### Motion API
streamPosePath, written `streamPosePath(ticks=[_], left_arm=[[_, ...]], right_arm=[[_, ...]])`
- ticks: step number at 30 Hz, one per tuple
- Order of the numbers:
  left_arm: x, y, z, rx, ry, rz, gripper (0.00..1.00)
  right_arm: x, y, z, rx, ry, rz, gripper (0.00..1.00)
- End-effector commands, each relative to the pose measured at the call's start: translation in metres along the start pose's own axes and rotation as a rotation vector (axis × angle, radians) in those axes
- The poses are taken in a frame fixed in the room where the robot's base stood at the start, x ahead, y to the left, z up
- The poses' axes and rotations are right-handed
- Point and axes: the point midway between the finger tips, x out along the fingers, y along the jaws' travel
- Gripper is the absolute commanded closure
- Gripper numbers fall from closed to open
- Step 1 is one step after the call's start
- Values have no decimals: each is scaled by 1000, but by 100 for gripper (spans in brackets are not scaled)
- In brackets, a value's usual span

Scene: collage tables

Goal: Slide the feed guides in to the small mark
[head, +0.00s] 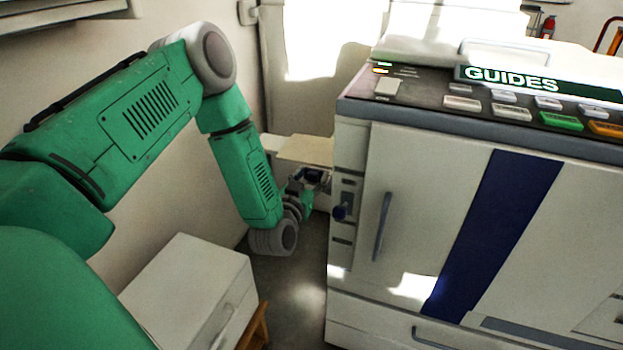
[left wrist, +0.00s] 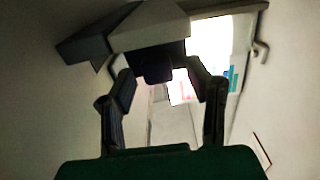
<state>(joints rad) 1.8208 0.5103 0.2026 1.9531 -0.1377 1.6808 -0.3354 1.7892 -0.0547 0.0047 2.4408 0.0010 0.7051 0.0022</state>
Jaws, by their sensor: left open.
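The copier (head: 420,180) is a large pale machine with a dark blue stripe and a "GUIDES" display on top. Its beige feed tray (head: 305,149) juts out from the left side. My left gripper (head: 308,182) is at the tray's near edge, just below its top, partly hidden by its own wrist. In the left wrist view my left gripper (left wrist: 160,75) has its two dark fingers apart, with a dark block (left wrist: 155,62) between or just beyond the tips; I cannot tell whether they touch it. The feed guides and the small mark cannot be made out. My right gripper is not in view.
A white cabinet (head: 190,290) stands low at the left, below my left arm. A wall runs behind the arm. Bare floor (head: 295,285) lies between cabinet and copier.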

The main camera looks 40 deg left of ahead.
Motion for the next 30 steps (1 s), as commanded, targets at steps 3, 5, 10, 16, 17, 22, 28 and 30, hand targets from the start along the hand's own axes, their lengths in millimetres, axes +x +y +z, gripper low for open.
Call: streamPosePath(ticks=[3, 5, 10, 16, 17, 22, 28, 30], left_arm=[[0, 0, 0, 0, 0, 0, 55], [0, 0, 0, 0, 0, 0, 59], [0, 0, 0, 0, 0, 0, 100], [10, 0, 0, 2, 1, 1, 100], [16, 0, 0, 3, 4, 1, 100], [48, 0, 1, 3, 3, 1, 100], [59, 0, 1, 0, -1, 1, 100], [59, 0, 1, 0, -2, 1, 100]], right_arm=[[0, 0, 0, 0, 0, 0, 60], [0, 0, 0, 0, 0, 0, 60], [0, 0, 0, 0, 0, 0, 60], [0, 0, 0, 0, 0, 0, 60], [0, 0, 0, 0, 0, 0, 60], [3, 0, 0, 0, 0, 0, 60], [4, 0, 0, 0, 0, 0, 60], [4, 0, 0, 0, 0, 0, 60]])
